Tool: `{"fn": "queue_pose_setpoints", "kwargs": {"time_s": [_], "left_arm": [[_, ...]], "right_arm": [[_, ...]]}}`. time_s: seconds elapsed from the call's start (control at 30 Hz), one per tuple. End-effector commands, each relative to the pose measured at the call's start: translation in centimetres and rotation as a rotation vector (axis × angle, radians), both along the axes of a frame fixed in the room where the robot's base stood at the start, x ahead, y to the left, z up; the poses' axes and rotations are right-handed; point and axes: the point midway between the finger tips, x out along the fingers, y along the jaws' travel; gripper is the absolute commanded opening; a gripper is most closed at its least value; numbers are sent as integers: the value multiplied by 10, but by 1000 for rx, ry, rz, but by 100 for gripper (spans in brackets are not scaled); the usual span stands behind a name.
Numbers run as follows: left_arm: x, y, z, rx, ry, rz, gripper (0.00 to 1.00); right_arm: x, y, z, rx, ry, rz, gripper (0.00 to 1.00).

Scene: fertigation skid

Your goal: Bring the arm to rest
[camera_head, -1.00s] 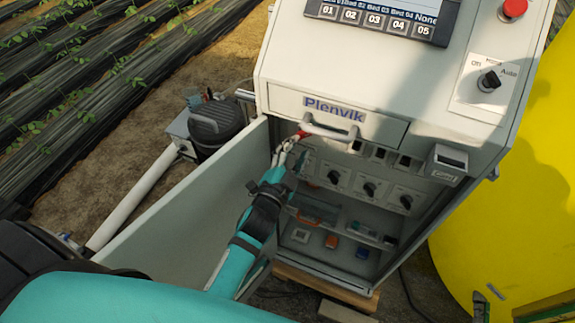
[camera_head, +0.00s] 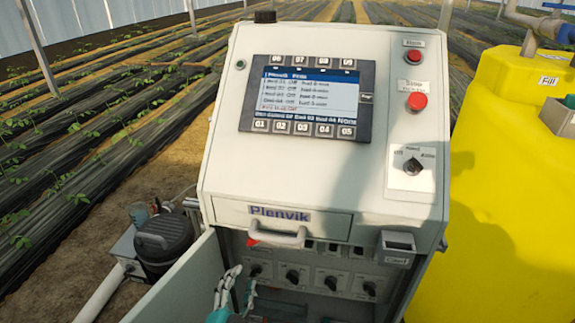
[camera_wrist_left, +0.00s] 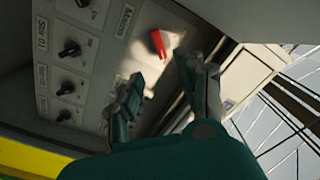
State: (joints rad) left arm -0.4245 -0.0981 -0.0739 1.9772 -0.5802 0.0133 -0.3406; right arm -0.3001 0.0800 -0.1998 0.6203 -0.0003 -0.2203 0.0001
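My left gripper (camera_head: 238,288) is in front of the cabinet's inner panel, close to the open door at its left. Its two fingers are spread, with nothing visible between them. In the left wrist view, the gripper (camera_wrist_left: 160,92) is also open, with its fingertips toward the panel. A red switch handle (camera_head: 253,242) is on the panel above the gripper, and it shows in the wrist view (camera_wrist_left: 158,45) near a "Mains" label. A gap shows between the handle and the fingers. My right gripper is out of view.
The grey cabinet (camera_head: 318,180) has a drawer handle (camera_head: 278,238) above the gripper and several black knobs (camera_head: 293,276) right of it. The open door (camera_head: 185,285) is at left. A screen (camera_head: 307,98) is on top. A yellow tank (camera_head: 497,200) stands at right.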

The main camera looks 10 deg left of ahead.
Motion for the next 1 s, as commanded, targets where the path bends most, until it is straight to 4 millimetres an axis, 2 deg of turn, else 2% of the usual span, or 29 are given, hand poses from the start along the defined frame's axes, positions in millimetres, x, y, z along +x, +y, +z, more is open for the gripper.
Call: {"fn": "queue_pose_setpoints", "kwargs": {"time_s": [0.07, 0.17, 0.27, 0.33, 0.4, 0.47, 0.5, 0.57, 0.6, 0.67, 0.7, 0.83, 0.9, 1.0], "left_arm": [[0, -1, -10, -9, 21, -3, 38], [-2, -6, -46, -43, 97, -14, 38], [-11, -13, -109, -104, 230, -22, 38], [-25, -17, -161, -154, 345, -22, 38], [-44, -19, -211, -204, 461, -13, 38], [-64, -19, -253, -241, 562, 1, 38], [-79, -18, -279, -265, 628, 15, 38], [-105, -16, -318, -298, 729, 40, 38], [-125, -13, -342, -318, 796, 59, 38], [-156, -7, -375, -347, 895, 96, 38], [-179, -2, -396, -364, 960, 124, 38], [-256, 19, -451, -409, 1160, 232, 38], [-295, 30, -471, -426, 1250, 293, 38], [-340, 47, -489, -440, 1348, 371, 38]], "right_arm": [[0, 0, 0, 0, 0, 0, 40], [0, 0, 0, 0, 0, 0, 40], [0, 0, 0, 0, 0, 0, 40], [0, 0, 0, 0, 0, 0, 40], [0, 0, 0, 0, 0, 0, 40], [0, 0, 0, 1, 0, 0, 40], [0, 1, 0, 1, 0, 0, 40], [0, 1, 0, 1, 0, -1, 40], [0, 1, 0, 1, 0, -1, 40], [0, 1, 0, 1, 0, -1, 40], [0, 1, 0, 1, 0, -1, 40], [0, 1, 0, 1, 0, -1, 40], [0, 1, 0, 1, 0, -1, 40], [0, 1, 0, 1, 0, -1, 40]]}}
